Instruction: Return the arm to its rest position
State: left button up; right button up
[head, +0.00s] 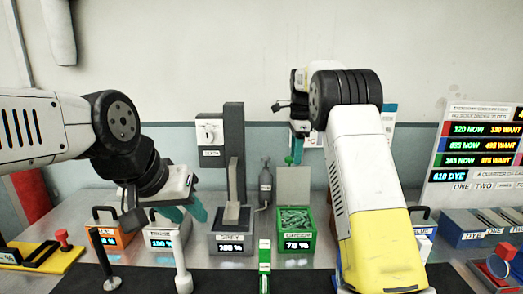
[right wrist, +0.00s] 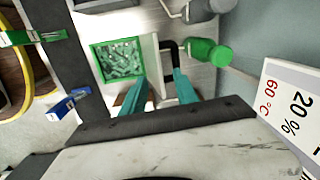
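My right arm rises from the lower right in the head view and bends over at the top. Its gripper (head: 297,147) points down above the green bin (head: 308,243), with teal fingers seen nearly edge-on.
The grey module (head: 232,244) stands between the grippers, with a tall dark post (head: 233,150) behind. An orange module (head: 112,236) is at left and blue modules (head: 473,229) at right. A dark stand (head: 107,265) and a white post (head: 181,265) rise in front. A sign (head: 480,155) stands at right.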

jog(key=s+d+r+n+t+y, duration=0.15)
jog(key=s+r+n, duration=0.3)
jog(key=s, duration=0.45)
jog(key=s+d+r+n+t, duration=0.1)
jog(key=s+d+r+n, duration=0.15)
jog(key=s+r, duration=0.45)
jog(key=s+f+n+t, duration=0.1)
jog(key=s+f+n, duration=0.1)
jog(key=s, duration=0.5)
jog(key=s+a+f+n+t, duration=0.1)
jog(key=s+f+n, duration=0.2)
jog(key=s+n, duration=0.2)
jog(key=s+f+n+t, duration=0.1)
jog(key=s+f+n, duration=0.2)
jog(key=s, duration=0.8)
jog(key=shift+a+f+n, duration=0.15)
jog(key=shift+a+n, duration=0.15)
jog(key=shift+a, duration=0.05)
